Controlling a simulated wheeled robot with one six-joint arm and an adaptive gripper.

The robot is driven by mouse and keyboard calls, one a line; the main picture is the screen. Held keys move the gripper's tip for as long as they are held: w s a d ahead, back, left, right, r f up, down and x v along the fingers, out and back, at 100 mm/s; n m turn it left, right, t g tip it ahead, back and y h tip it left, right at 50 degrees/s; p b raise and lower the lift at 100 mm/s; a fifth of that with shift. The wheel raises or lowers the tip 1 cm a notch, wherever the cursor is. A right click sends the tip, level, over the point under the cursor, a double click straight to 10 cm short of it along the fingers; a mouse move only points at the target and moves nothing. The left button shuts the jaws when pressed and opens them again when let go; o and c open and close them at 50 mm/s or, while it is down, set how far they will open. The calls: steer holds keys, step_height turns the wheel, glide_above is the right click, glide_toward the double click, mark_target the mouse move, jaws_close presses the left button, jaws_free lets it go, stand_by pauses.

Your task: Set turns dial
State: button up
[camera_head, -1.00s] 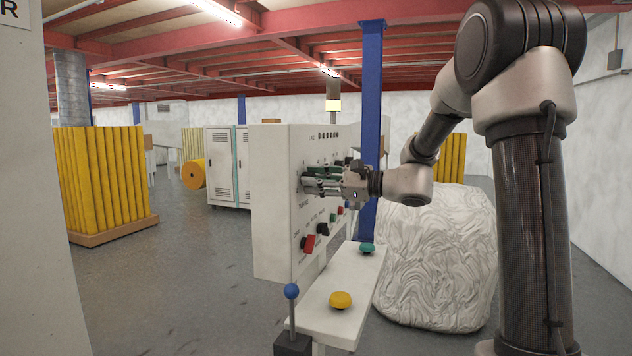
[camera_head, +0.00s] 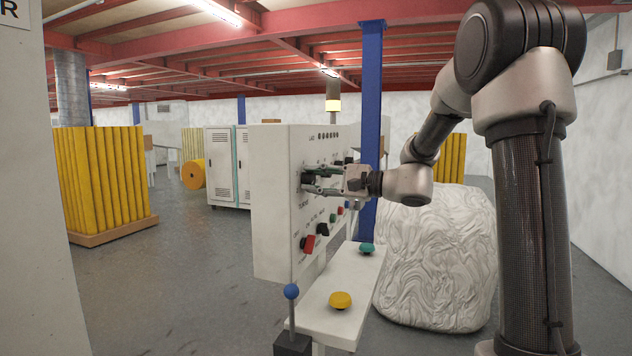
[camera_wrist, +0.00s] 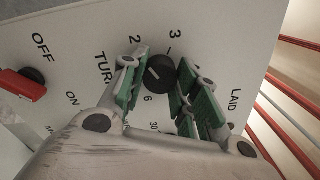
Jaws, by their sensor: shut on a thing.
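The turns dial (camera_wrist: 160,74) is a round black knob with a white pointer line, on a white panel, with the numbers 2, 3, 6 and 30 around it. In the wrist view it sits between the green-padded fingers of my gripper (camera_wrist: 158,80), which is shut on it. The exact number the pointer faces is hard to tell. In the head view my gripper (camera_head: 318,179) reaches from the right to the face of the control panel (camera_head: 271,200), and the dial (camera_head: 306,178) shows dark at the fingertips.
A red OFF/ON switch (camera_wrist: 22,84) is left of the dial in the wrist view. Below the panel, a shelf (camera_head: 318,312) carries a yellow button (camera_head: 340,300) and a green button (camera_head: 367,249). A blue-knobbed lever (camera_head: 291,291) stands in front. A blue post (camera_head: 370,90) rises behind.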

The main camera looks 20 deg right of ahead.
steer(key=shift+f, duration=0.1)
stand_by(0.3)
steer(key=o, duration=1)
steer(key=shift+d, duration=0.1)
steer(key=v, duration=1.2)
steer(key=shift+w, duration=0.1)
